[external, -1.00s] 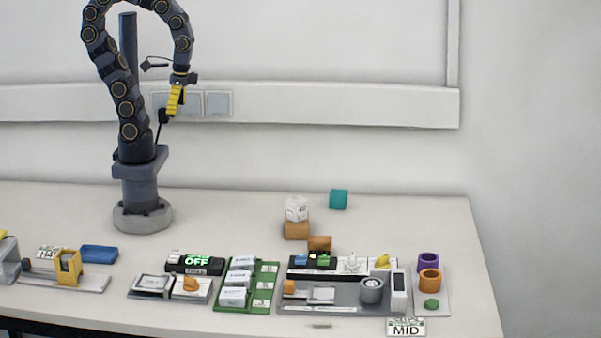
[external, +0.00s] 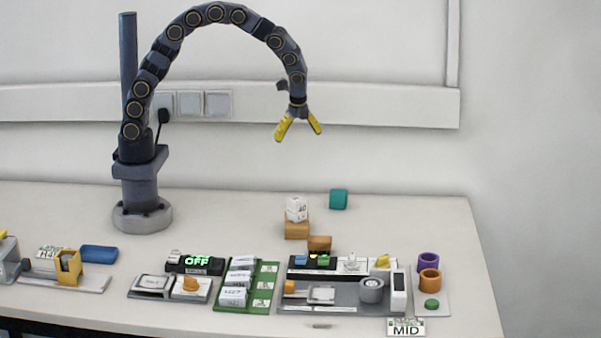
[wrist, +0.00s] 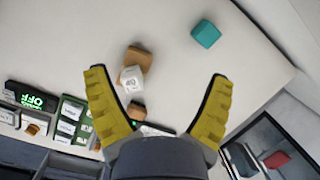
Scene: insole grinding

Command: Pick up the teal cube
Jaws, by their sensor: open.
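The teal cube (external: 338,199) sits on the table towards the back right, apart from other objects. In the wrist view the teal cube (wrist: 205,33) lies on the bare table, beyond the fingertips and towards the right one. My gripper (external: 299,134) is in the air above the table, up and to the left of the cube in the external view. Its two yellow fingers are spread wide with nothing between them; in the wrist view my gripper (wrist: 158,80) also shows open and empty.
A white cube (external: 296,209) stands on an orange-brown block (external: 297,230), left of the teal cube. Another brown block (external: 319,243) is in front. Fixtures, a green tray (external: 262,304) and purple and orange rings (external: 429,279) fill the front. The table around the teal cube is clear.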

